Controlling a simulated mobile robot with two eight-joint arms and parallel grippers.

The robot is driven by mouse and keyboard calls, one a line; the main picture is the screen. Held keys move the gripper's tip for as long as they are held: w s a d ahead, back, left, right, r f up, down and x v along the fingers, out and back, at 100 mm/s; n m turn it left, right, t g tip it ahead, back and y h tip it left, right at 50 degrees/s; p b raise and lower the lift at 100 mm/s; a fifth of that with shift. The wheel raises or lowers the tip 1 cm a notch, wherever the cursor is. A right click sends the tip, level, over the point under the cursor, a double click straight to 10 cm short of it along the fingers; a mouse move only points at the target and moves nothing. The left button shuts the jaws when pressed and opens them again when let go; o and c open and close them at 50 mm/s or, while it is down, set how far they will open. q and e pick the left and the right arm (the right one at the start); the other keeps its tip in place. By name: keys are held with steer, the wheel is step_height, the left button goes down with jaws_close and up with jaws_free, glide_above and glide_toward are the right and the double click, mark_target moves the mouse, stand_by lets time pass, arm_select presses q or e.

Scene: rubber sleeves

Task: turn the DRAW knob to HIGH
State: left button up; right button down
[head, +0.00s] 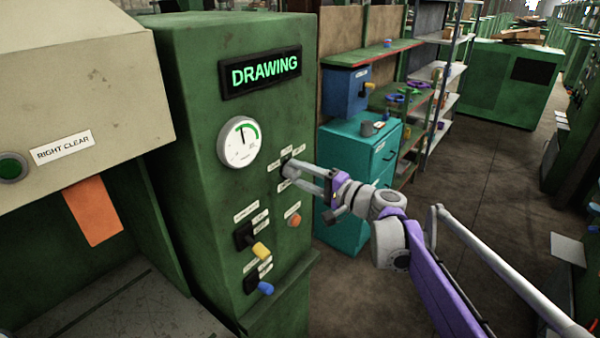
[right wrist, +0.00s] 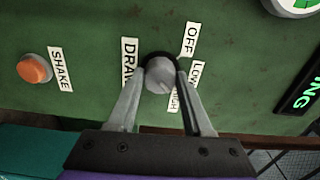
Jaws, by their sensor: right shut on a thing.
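The DRAW knob (right wrist: 159,77) is a small grey knob on a dark round base in the green panel. In the right wrist view, the DRAW label is left of it, OFF above right, LOW right, and HIGH below right, partly hidden by a finger. My right gripper (right wrist: 163,84) is shut on the knob, one finger on each side. In the head view, my right gripper (head: 291,171) reaches the panel from the right and covers most of the knob. I cannot tell which label the knob points to. My left gripper is out of view.
A lit sign (head: 261,72) reads DRAWING above a round gauge (head: 239,142). An orange SHAKE button (right wrist: 34,69) is beside the knob. A yellow-handled switch (head: 259,248) and a blue-handled switch (head: 264,287) sit lower. A teal cabinet (head: 345,155) stands behind my right arm.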

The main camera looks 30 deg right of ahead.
steer(key=shift+m, duration=0.3)
stand_by(0.4)
steer(key=shift+c, duration=1.6)
jaws_free()
steer(key=v, duration=1)
steer(key=shift+s+d+b, duration=0.15)
steer(key=shift+s+b, duration=0.25)
steer(key=shift+b, duration=0.05)
